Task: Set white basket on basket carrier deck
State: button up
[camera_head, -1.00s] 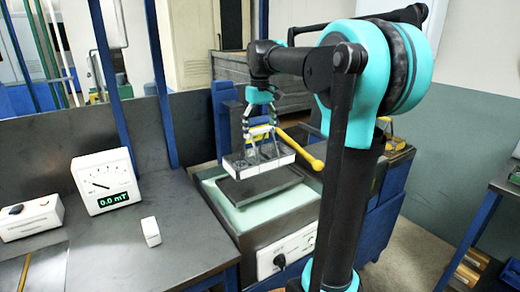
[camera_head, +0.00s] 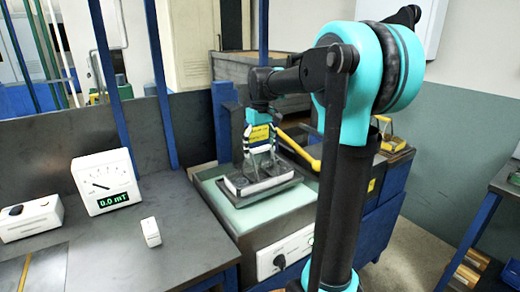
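The white basket (camera_head: 240,184) is a shallow, light-rimmed tray with a wire handle. It sits low at the dark basket carrier deck (camera_head: 288,186), within the deck's outline and looking level. Whether its underside fully touches the deck is too small to tell. My gripper (camera_head: 262,168) points down over the basket, at its handle. It appears shut on the handle, though the fingers and handle overlap and are hard to separate.
The deck lies on a pale green top (camera_head: 215,195) of a grey machine with a front dial. A yellow lever (camera_head: 297,149) stands close right of my gripper. A white meter (camera_head: 104,181) and small white block (camera_head: 150,231) are on the left bench.

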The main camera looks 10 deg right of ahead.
jog(key=o, duration=0.4)
jog(key=shift+o, duration=0.2)
notch_tip(320, 180, up, 12)
jog(key=shift+r, duration=0.15)
dwell(0.3)
